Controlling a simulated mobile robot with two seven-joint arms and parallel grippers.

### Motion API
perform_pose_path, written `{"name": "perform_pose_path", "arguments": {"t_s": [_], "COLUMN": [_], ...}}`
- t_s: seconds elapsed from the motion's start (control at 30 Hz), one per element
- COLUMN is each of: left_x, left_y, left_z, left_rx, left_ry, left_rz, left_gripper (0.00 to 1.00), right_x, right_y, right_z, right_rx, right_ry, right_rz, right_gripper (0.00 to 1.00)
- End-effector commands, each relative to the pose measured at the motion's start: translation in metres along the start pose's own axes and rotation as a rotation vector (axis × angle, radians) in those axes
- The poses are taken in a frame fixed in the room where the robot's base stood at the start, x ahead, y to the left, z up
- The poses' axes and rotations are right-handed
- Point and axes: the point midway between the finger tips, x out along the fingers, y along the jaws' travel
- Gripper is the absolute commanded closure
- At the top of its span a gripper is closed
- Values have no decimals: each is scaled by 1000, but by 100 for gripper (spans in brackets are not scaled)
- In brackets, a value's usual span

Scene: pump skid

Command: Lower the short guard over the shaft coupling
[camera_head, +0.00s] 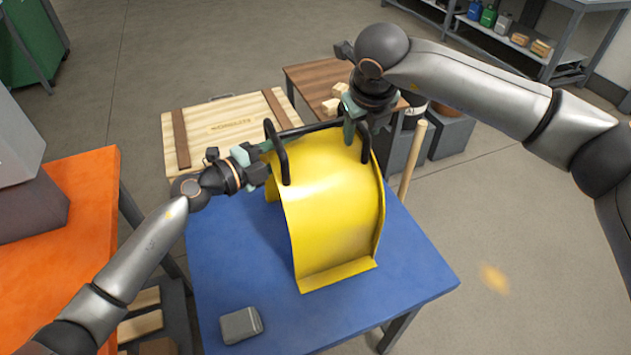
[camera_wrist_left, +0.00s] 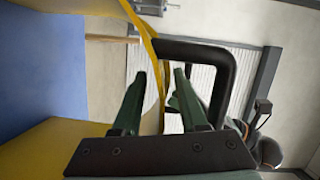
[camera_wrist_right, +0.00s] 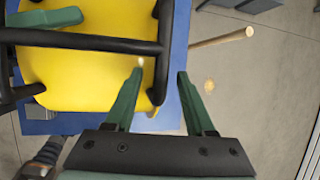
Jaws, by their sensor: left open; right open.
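The yellow curved guard (camera_head: 328,205) stands on the blue table (camera_head: 237,270), arch up, with black handles on top. My left gripper (camera_head: 262,150) is open at the left handle (camera_head: 277,150). In the left wrist view, the handle (camera_wrist_left: 222,62) reaches toward the open fingers (camera_wrist_left: 158,85); whether it lies between them is unclear. My right gripper (camera_head: 350,118) is open at the right handle (camera_head: 364,140). In the right wrist view, a black handle bar (camera_wrist_right: 162,45) lies between the open fingertips (camera_wrist_right: 160,75). I cannot make out the shaft coupling.
A small grey block (camera_head: 241,325) lies at the blue table's front left. An orange table (camera_head: 60,250) stands at left, a wooden crate (camera_head: 225,125) behind. A wooden pole (camera_head: 411,160) rises behind the table's right edge. The floor at right is clear.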

Motion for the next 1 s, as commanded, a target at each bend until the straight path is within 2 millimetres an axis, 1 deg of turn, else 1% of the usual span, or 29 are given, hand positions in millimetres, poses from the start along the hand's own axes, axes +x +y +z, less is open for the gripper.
{"name": "perform_pose_path", "arguments": {"t_s": [0.03,0.07,0.4,0.43,0.53,1.0], "left_x": [0,0,0,0,-1,-1], "left_y": [0,0,0,0,0,-1], "left_z": [0,0,0,0,0,0], "left_rx": [0,0,0,0,0,0], "left_ry": [0,0,0,0,0,-1], "left_rz": [0,0,0,0,-1,-2], "left_gripper": [58,60,98,100,100,100], "right_x": [0,0,0,0,-1,-1], "right_y": [0,0,0,0,0,0], "right_z": [0,0,0,0,0,0], "right_rx": [0,0,0,0,0,0], "right_ry": [0,0,0,0,0,-1], "right_rz": [0,0,0,0,0,0], "right_gripper": [45,48,86,89,100,100]}}
